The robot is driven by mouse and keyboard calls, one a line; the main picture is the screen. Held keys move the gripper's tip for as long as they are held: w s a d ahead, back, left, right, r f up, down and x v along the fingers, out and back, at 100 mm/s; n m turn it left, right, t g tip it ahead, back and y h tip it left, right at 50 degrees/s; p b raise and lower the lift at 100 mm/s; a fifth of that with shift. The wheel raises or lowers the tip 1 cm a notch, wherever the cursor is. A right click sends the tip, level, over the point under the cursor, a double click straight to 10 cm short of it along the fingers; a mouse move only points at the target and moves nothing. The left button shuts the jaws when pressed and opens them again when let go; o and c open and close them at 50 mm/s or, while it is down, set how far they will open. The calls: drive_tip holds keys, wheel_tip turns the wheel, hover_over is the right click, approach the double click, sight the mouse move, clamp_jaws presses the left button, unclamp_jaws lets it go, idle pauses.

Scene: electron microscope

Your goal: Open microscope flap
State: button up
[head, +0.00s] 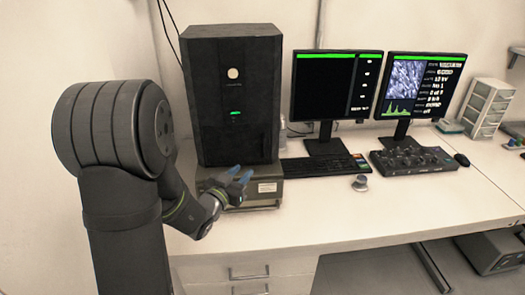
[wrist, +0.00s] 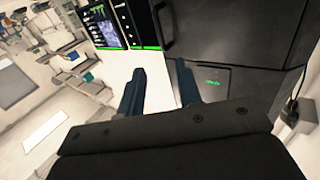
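The microscope (head: 232,75) is a tall black cabinet at the back left of the desk in the head view. A round white badge and a small green light show on its front. A darker panel (head: 236,145), which may be the flap, sits low on the front and looks closed. My gripper (head: 240,176) is in front of the cabinet's lower part, near the grey base unit. In the wrist view, my gripper (wrist: 160,85) has two dark blue fingers apart, with nothing between them. The microscope's dark front (wrist: 225,40) with the green light fills the right of that view.
Two monitors (head: 324,85) (head: 420,90), a keyboard (head: 320,167) and a control panel (head: 413,160) stand right of the microscope. A small round knob-like object (head: 360,183) lies on the desk (head: 330,215). The front of the desk is clear.

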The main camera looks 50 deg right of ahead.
sight(264, 149)
drive_tip(key=w+d, duration=0.1)
drive_tip(key=d, duration=0.8)
drive_tip(key=w+d, duration=0.1)
drive_tip(key=d, duration=0.4)
drive_tip(key=shift+w, duration=0.35)
drive_tip(key=shift+a, duration=0.1)
clamp_jaws()
